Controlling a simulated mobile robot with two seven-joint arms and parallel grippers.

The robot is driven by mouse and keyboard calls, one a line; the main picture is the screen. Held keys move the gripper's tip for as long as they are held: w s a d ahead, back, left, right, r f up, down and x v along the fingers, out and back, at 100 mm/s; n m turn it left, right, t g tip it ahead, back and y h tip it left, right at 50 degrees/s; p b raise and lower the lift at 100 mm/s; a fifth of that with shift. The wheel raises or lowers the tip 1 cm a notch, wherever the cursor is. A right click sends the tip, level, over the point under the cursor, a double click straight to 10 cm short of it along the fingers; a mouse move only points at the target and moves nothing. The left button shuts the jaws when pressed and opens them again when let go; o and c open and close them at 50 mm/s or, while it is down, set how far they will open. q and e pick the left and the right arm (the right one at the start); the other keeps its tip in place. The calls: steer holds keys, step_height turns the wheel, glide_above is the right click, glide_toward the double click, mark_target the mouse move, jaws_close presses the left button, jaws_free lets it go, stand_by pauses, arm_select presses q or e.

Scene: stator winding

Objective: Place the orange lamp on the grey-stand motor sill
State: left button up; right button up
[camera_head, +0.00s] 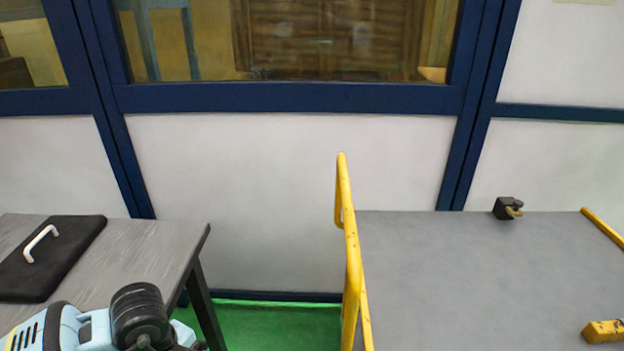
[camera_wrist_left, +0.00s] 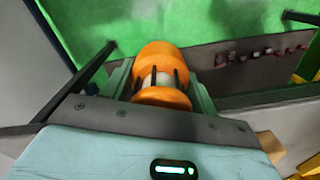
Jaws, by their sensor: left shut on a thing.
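The orange lamp (camera_wrist_left: 163,58) is in the left wrist view, an orange rounded body with a pale band and dark bars around its middle. My left gripper (camera_wrist_left: 158,78) is shut on it, with a finger on each side. Green floor shows behind the lamp. In the head view only part of my left arm shows at the lower left; its gripper and the lamp are out of that view. I cannot make out the grey-stand motor sill for certain. My right gripper is in neither view.
In the head view a grey table (camera_head: 160,250) with a black board (camera_head: 75,240) and white handle stands left. A yellow rail (camera_head: 350,240) edges a grey surface (camera_head: 460,280) at right, holding a small dark block (camera_head: 503,208) and a yellow block (camera_head: 603,331). Green floor lies between.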

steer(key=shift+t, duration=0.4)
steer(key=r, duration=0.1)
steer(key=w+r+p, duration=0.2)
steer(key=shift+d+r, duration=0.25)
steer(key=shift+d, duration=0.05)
arm_select(q)
steer(key=s+f+m, duration=0.3)
steer(key=s+m, duration=0.2)
steer(key=m, duration=0.7)
steer(key=shift+s+d, duration=0.2)
steer(key=shift+d, duration=0.25)
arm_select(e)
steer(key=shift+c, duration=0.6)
